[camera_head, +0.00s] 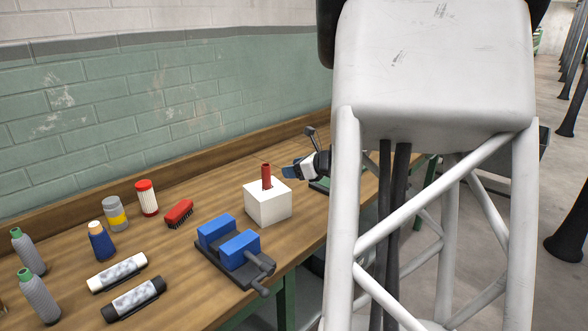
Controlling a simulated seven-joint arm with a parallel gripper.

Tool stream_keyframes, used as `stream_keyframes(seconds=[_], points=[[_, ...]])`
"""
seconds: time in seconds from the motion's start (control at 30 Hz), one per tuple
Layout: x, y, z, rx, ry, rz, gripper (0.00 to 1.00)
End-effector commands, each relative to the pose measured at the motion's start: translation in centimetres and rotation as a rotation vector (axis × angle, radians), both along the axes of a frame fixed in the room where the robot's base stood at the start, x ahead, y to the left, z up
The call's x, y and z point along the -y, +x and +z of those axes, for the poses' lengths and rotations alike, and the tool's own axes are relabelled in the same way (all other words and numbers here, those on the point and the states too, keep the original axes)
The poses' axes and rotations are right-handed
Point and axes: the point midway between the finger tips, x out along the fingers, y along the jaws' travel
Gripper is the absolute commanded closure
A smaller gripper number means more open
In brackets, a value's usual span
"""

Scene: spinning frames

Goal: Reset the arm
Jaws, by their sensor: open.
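My gripper (293,171) shows small near the middle of the view, with dark blue-grey fingers pointing left. It is open, and I see nothing held in it. It is just right of a red cylinder (267,175) that stands upright in a white block (268,204) on the wooden table (185,255). The fingers look apart from the cylinder, though the exact depth gap cannot be told. Most of my arm is hidden behind the large white structure at the right.
A blue vise (238,247) sits in front of the white block. A red brush (179,213), a red-capped container (147,198), a grey can (115,213), a blue bottle (101,240), two grey bottles (39,298) and two marker-like cylinders (134,298) stand or lie at left. A brick wall (180,120) rises behind.

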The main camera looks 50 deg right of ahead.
Motion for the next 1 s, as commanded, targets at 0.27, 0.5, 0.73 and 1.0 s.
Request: stream_keyframes(seconds=[0.27,0.5,0.73,1.0], points=[[0.0,0.0,0.0,0.000,0.000,0.000,0.42],[0.0,0.0,0.0,0.000,-0.001,0.001,0.42],[-2.2,0.4,0.2,-0.010,-0.023,0.055,0.42],[-10.6,1.0,0.2,-0.048,-0.115,0.276,0.42]])
